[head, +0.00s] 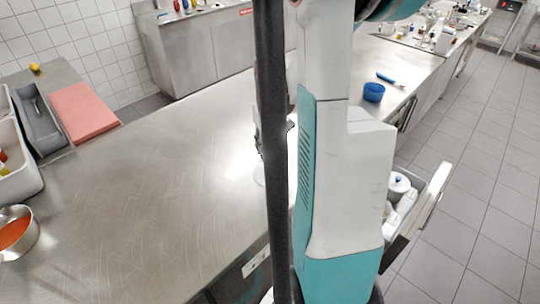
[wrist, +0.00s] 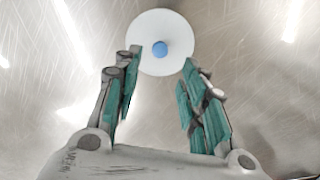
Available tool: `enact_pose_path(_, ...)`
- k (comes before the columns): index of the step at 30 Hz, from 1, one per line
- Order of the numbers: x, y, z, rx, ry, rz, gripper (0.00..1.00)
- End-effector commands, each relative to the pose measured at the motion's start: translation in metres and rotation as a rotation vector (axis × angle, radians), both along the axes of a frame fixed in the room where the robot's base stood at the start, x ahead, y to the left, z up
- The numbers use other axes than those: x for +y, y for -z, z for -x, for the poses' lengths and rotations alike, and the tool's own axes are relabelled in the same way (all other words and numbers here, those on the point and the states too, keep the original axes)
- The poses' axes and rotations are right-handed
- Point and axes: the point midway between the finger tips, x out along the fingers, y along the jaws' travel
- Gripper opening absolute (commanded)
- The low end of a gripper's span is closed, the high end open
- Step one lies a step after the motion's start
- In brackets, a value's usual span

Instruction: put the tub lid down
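The tub lid (wrist: 160,22) is a round white disc with a blue knob (wrist: 160,48) at its centre. In the wrist view it lies flat over the steel worktop, just ahead of my gripper. My gripper (wrist: 159,58) is open, its teal-padded fingers spread apart with the tips over the lid's near left and right edges. Nothing is between the pads and the knob; both fingers are clear of it. In the head view a pale sliver of the lid (head: 259,175) shows at the worktop surface; my arm hides the rest and most of the gripper.
The steel worktop (head: 150,190) is broadly bare. At left are a pan of orange-red food (head: 17,233), grey bins (head: 38,122) and a pink board (head: 83,111). A blue bowl (head: 374,92) stands beyond my arm. At right an open drawer (head: 428,200) holds white containers.

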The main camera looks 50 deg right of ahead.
Motion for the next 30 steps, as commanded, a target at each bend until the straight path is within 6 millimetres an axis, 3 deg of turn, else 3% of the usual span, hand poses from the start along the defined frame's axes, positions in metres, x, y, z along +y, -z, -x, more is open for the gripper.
enact_pose_path(3,0.0,-0.02,0.0,0.0,0.0,0.0,0.39)
enact_pose_path(9,0.0,-0.032,0.0,0.0,0.0,0.0,0.39)
enact_pose_path(30,0.003,-0.034,-0.006,-0.018,0.006,0.002,0.39)
